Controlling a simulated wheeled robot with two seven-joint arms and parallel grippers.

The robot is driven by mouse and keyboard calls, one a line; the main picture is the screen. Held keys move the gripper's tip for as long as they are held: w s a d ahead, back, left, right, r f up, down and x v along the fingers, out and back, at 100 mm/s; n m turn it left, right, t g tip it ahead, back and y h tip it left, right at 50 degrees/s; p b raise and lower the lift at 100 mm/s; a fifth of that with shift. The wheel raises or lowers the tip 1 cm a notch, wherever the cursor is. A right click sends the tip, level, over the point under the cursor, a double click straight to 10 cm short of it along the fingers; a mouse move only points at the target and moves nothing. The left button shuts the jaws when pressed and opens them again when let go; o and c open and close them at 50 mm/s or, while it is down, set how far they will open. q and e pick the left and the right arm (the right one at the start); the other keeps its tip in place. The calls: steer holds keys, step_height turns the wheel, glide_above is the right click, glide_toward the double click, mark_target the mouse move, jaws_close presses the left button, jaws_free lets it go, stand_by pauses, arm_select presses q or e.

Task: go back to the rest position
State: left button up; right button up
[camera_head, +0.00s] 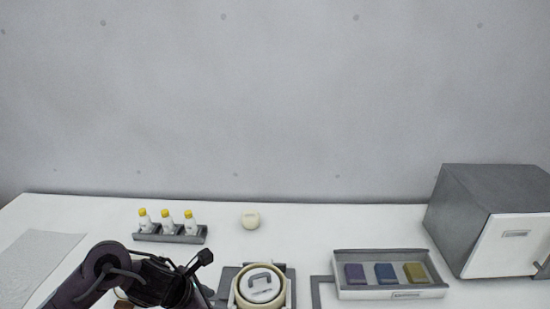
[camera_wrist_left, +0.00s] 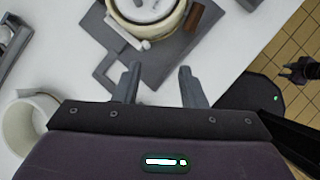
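My left gripper reaches in from the left in the head view, low over the table beside the cream pot (camera_head: 240,300). In the left wrist view the left gripper (camera_wrist_left: 159,75) has its two fingers apart with nothing between them. The pot, also in the left wrist view (camera_wrist_left: 172,24), stands on a grey plate (camera_wrist_left: 132,60), apart from the fingers. In the head view a lid with a grey handle (camera_head: 260,278) is on the pot. My right gripper (camera_wrist_left: 288,70) seems to be the small dark shape over the floor at right; its fingers are too small to judge.
A rack (camera_head: 170,237) holds yellow-capped bottles. A round cream object (camera_head: 250,219) sits behind the pot. A tray (camera_head: 391,294) holds purple, blue and yellow blocks. A grey box (camera_head: 480,195) with a white door stands right. A white cup (camera_wrist_left: 30,122) is left of the gripper.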

arm_select(q)
steer(key=s+d+n+t+y, duration=0.1)
steer(key=s+d+n+t, duration=0.1)
steer(key=n, duration=1)
steer(key=s+d+n+t, duration=0.2)
steer(key=d+n, duration=0.1)
steer(key=n, duration=0.9)
steer(key=s+a+f+n+g+y, duration=0.25)
steer(key=s+a+n, duration=0.35)
steer(key=n, duration=0.5)
steer(key=s+a+f+n+g+y, duration=0.1)
steer(key=s+a+f+n+g, duration=0.2)
steer(key=s+n, duration=0.65)
step_height(320, 180, down, 30)
steer(key=a, duration=0.1)
steer(key=s+a+f+g, duration=0.1)
steer(key=s+a+f, duration=0.1)
steer(key=s+f, duration=0.6)
steer(key=s+a+f+g+b, duration=0.1)
steer(key=s+f, duration=0.7)
steer(key=s, duration=0.3)
steer(key=shift+s+a+f, duration=0.35)
steer(key=shift+s+f, duration=0.05)
arm_select(e)
steer(key=shift+s+a+f, duration=0.2)
steer(key=shift+s+f, duration=0.05)
steer(key=shift+f, duration=0.3)
